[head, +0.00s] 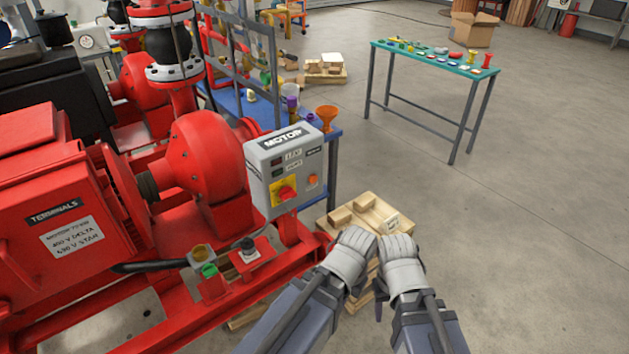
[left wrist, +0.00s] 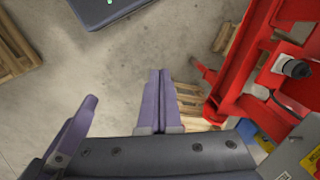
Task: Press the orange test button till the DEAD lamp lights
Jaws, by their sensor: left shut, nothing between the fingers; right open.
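The grey motor control box (head: 257,172) stands beside the red pump in the head view. Its orange button (head: 313,180) sits at the lower right of the front face, uncovered. A red rotary switch (head: 286,192) on a yellow plate is to its left. Small dark lamp windows (head: 277,162) lie above; their labels are too small to read surely, and none looks clearly lit. My left gripper (left wrist: 162,76) is shut and empty in the left wrist view. My right gripper (head: 379,300) is open, pointing down, mostly hidden by its wrist. Both are apart from the box, right of and below it.
Wooden blocks on a pallet (head: 368,212) lie just behind my wrists. A blue bench (head: 325,140) with funnels stands behind the box. A green-topped table (head: 440,62) is farther back, with open floor around it.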

